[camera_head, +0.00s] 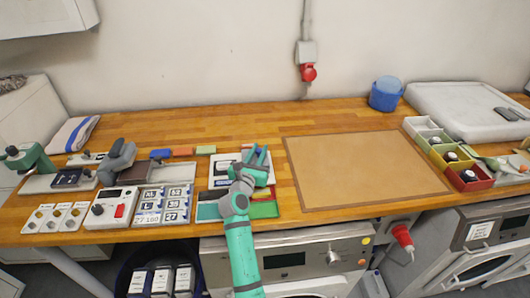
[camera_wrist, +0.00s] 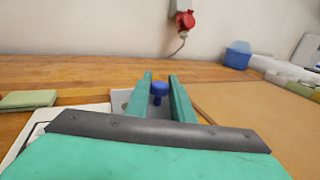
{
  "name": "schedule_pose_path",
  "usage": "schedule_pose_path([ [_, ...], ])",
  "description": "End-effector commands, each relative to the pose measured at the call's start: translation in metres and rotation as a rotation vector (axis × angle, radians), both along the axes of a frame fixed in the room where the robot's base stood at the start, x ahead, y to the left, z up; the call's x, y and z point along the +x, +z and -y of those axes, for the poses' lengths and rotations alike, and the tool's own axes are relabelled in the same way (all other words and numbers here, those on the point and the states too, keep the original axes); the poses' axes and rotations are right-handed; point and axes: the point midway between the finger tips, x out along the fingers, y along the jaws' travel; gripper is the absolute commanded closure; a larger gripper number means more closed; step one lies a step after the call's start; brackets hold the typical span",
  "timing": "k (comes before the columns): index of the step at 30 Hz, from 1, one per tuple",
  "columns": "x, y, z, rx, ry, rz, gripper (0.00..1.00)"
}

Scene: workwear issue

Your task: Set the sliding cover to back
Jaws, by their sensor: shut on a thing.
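My gripper (camera_head: 257,155) reaches over a low white-and-grey unit (camera_head: 224,158) on the wooden bench. In the wrist view its two teal fingers (camera_wrist: 160,76) stand on either side of a blue knob (camera_wrist: 159,88) and are shut on it. The knob rises from a light grey plate (camera_wrist: 120,97), which appears to be the sliding cover. My gripper and arm hide much of the unit in the head view, so I cannot tell exactly where the cover lies along its travel.
A green tray (camera_head: 264,210) lies in front of the unit. Left are a label board (camera_head: 163,204) and a box with a red button (camera_head: 112,209). A bare brown mat (camera_head: 365,168) gives free room right. Small bins (camera_head: 470,180) and a blue tub (camera_head: 385,94) stand farther right.

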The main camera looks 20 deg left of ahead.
Motion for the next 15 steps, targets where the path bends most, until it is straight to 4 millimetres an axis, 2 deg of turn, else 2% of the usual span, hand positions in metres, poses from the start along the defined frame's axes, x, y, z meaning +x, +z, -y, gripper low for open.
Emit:
schedule_pose_path([
  [11,0.0000,0.0006,-0.0017,0.000,0.006,0.001,1.00],
  [12,0.0000,0.0005,-0.0014,0.000,0.005,0.000,0.76],
  [14,0.0000,0.0005,-0.0014,0.000,0.005,0.000,0.62],
  [15,-0.0001,0.0005,-0.0018,0.000,0.006,0.000,0.61],
])
